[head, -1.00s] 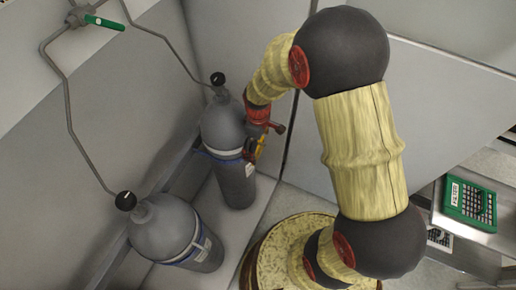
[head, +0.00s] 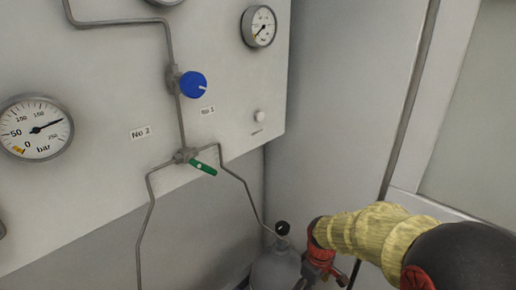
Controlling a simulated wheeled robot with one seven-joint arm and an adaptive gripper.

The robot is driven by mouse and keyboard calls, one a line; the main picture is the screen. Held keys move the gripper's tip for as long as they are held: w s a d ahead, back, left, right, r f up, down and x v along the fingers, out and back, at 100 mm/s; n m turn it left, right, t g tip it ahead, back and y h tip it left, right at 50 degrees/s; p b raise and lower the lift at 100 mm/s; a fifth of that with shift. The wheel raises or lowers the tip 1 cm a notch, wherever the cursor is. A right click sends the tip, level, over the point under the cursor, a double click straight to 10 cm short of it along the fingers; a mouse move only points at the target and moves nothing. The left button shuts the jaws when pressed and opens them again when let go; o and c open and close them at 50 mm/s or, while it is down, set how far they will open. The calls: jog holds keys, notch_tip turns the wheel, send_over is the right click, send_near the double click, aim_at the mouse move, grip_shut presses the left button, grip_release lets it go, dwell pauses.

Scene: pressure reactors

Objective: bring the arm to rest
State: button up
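My gripper (head: 324,275) shows at the bottom edge of the head view, at the end of my yellow-sleeved arm (head: 380,234). It is just right of the top of a grey gas cylinder (head: 273,272). In the picture the two lie side by side or slightly overlapping; I cannot tell whether they touch. The fingers are small and partly cut off by the frame edge, so their opening is unclear. I see nothing held in them.
The wall panel (head: 95,95) carries two pressure gauges (head: 36,127) (head: 260,26), a blue knob (head: 193,85) and a green valve handle (head: 204,168). Pipes run down from the valve, one to the cylinder's black knob (head: 282,228). A wall corner stands behind my arm.

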jog(key=s+r+m+t, duration=0.2)
jog(key=s+r+m, duration=0.2)
jog(key=s+r, duration=0.4)
jog(key=s+d+r+m+t, duration=0.1)
jog(key=s+r+m+t, duration=0.2)
jog(key=s+r, duration=0.6)
notch_tip(320, 180, up, 6)
jog(key=shift+s+r+m+t, duration=0.15)
jog(key=shift+s+m+t, duration=0.15)
jog(key=shift+m, duration=0.3)
jog(key=shift+w, duration=0.1)
jog(key=shift+c, duration=0.9)
